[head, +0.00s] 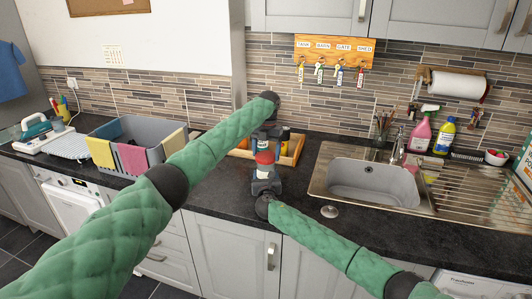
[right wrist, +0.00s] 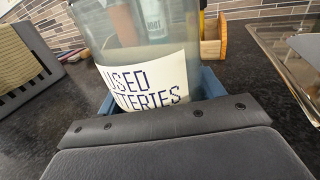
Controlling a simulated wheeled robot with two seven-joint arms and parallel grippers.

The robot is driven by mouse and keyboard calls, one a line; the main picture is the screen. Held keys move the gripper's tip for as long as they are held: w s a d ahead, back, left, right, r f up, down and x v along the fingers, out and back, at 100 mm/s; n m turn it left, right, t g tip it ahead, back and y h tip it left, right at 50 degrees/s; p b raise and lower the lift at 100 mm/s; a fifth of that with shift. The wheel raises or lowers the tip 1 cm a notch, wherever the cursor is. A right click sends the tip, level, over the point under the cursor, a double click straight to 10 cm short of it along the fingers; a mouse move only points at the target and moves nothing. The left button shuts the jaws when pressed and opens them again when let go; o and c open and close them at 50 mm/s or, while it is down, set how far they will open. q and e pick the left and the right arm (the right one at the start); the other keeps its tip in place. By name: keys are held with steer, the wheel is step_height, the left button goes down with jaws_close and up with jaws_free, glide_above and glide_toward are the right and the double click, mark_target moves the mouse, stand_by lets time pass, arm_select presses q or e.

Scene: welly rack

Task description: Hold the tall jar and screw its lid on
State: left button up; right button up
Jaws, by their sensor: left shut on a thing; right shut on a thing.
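The tall jar (head: 263,173) stands on the dark worktop in front of a wooden tray. In the right wrist view it is a clear jar (right wrist: 150,55) with a white label reading "USED BATTERIES" and cylinders inside. The red lid (head: 264,158) is at the jar's top; whether it sits fully down on the rim I cannot tell. My left gripper (head: 265,146) points down from above and is shut on the lid. My right gripper (head: 264,184) is shut around the jar's lower part; its blue finger pads show either side of the jar in the right wrist view (right wrist: 158,92).
The wooden tray (head: 293,160) with small items is just behind the jar. A grey basket (head: 128,135) with cloths stands left. A sink (head: 372,183) is right, with a metal disc (head: 329,211) near its front left corner. Bottles (head: 420,132) stand behind the sink.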

arm_select(q)
steer(key=shift+w+a+r, duration=0.1)
steer(key=o, duration=1)
steer(key=shift+c, duration=0.2)
steer(key=shift+r, duration=2.2)
steer(key=shift+c, duration=0.5)
